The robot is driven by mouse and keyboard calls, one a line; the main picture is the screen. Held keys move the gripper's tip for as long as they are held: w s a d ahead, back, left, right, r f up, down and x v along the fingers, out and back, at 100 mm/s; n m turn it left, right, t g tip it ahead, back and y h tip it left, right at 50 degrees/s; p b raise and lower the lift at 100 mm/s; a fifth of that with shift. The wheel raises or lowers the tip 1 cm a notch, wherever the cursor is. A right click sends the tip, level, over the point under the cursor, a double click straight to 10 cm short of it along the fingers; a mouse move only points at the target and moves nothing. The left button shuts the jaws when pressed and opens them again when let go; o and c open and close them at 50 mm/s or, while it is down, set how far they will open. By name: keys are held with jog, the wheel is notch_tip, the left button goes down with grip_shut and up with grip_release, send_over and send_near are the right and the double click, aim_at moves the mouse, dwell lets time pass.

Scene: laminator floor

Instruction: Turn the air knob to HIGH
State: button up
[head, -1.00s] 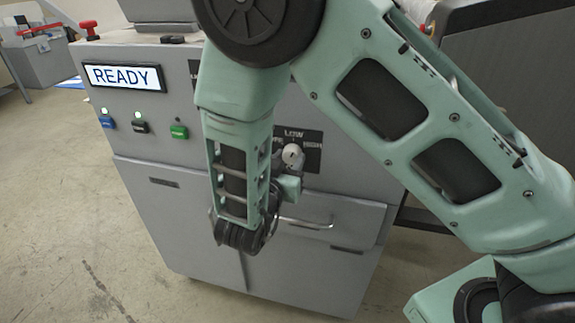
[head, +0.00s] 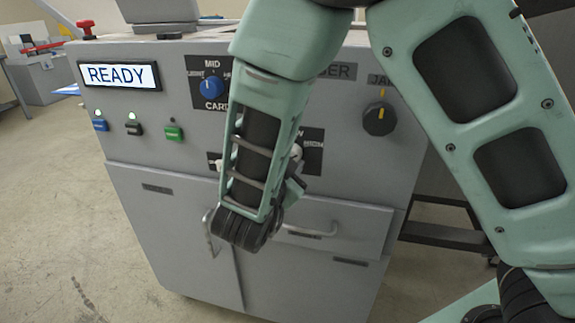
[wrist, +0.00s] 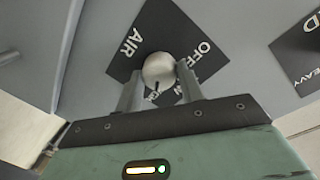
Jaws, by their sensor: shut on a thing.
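The air knob (wrist: 158,70) is a pale round knob on a black label plate (wrist: 130,42) marked AIR, OFF and LOW, with a further word partly covered. My gripper (wrist: 159,74) is shut on it, one finger on each side. A dark mark on the knob points down in the wrist view, toward the partly covered lettering. I cannot tell exactly which setting it meets. In the head view my wrist hides most of the knob (head: 297,152); the word HIGH shows to its right on the plate (head: 314,158).
A lit READY display (head: 119,75), a blue CARD knob (head: 210,87) and a dark knob with a yellow mark (head: 380,118) are on the same grey panel.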

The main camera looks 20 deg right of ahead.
dwell(0.5)
jog(key=o, duration=1)
jog(key=v, duration=1.7)
jog(key=shift+s+a+b, duration=0.15)
jog(key=shift+a+b, duration=0.05)
jog(key=shift+b, duration=0.25)
